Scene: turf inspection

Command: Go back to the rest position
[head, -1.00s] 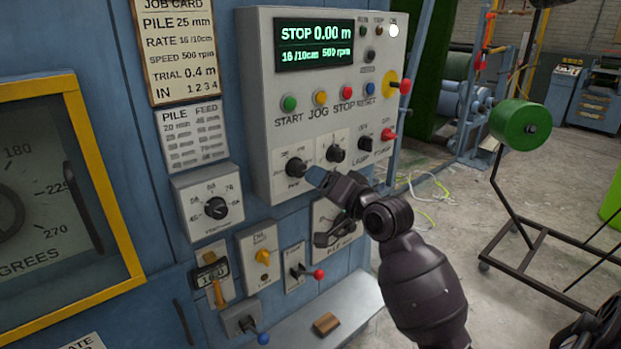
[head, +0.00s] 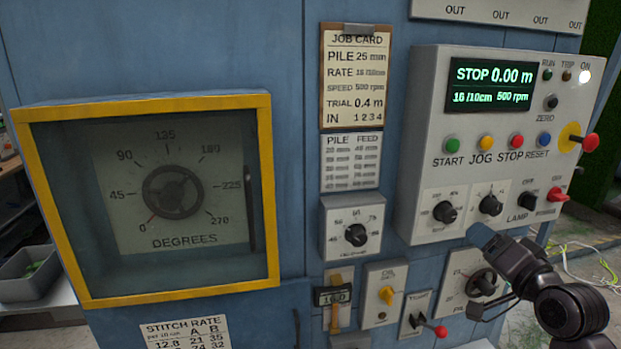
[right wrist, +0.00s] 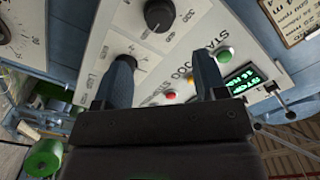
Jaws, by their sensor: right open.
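My right gripper (head: 484,238) is in front of the lower edge of the grey control box (head: 415,190), below its two black knobs. In the right wrist view my right gripper (right wrist: 163,76) shows two blue-grey fingers spread apart with nothing between them. The control panel lies beyond the fingers there, with a black knob (right wrist: 159,14) above the gap. Whether a fingertip touches the panel cannot be told. My left gripper is not in view.
A yellow-framed window (head: 268,190) covers a degrees dial at the left. Small switch plates, with a yellow knob (head: 387,296) and a red-tipped lever (head: 440,331), sit below the box. A grey bin (head: 28,275) stands at far left. Some floor with loose cables shows at right.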

